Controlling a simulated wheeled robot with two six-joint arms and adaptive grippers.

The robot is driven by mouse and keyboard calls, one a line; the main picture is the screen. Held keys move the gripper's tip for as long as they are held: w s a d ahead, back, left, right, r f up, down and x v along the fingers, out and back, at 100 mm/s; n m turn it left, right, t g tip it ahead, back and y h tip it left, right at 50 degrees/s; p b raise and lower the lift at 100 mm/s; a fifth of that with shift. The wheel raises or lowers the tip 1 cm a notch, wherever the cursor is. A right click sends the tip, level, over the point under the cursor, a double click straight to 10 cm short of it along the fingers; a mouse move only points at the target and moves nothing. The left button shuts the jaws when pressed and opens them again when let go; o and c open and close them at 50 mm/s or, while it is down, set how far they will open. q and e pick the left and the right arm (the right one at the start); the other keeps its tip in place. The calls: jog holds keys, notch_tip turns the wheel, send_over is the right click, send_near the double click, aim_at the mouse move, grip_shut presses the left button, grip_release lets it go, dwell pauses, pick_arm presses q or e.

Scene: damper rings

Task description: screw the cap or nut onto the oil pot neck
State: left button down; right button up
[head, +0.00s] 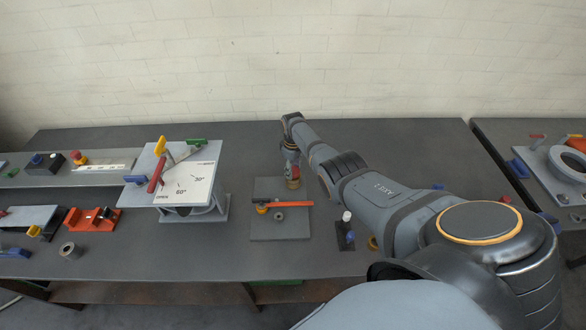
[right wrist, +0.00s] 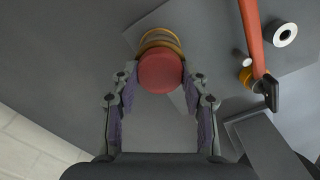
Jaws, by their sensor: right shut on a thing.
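The red cap (right wrist: 160,72) sits between the fingertips of my right gripper (right wrist: 161,76) in the right wrist view. The gripper is shut on it. The brass-coloured oil pot (right wrist: 157,40) is right behind the cap in that view, and the cap hides part of it. In the head view my right gripper (head: 292,168) points down over the oil pot (head: 293,184) at the back right of a grey plate (head: 265,234). I cannot tell whether the cap is engaged on the neck. My left gripper is not in view.
A dark block with a white knob (head: 346,217) is to the right.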

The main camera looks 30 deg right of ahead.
jog(key=m, duration=0.3)
jog(key=o, duration=1.4)
jog(key=shift+s, duration=0.1)
jog(key=shift+c, duration=0.2)
notch_tip(320, 180, up, 3)
jog(key=p, duration=0.2)
jog(key=shift+p, duration=0.4)
jog(key=shift+r+b, duration=0.6)
jog(key=shift+r, duration=0.45)
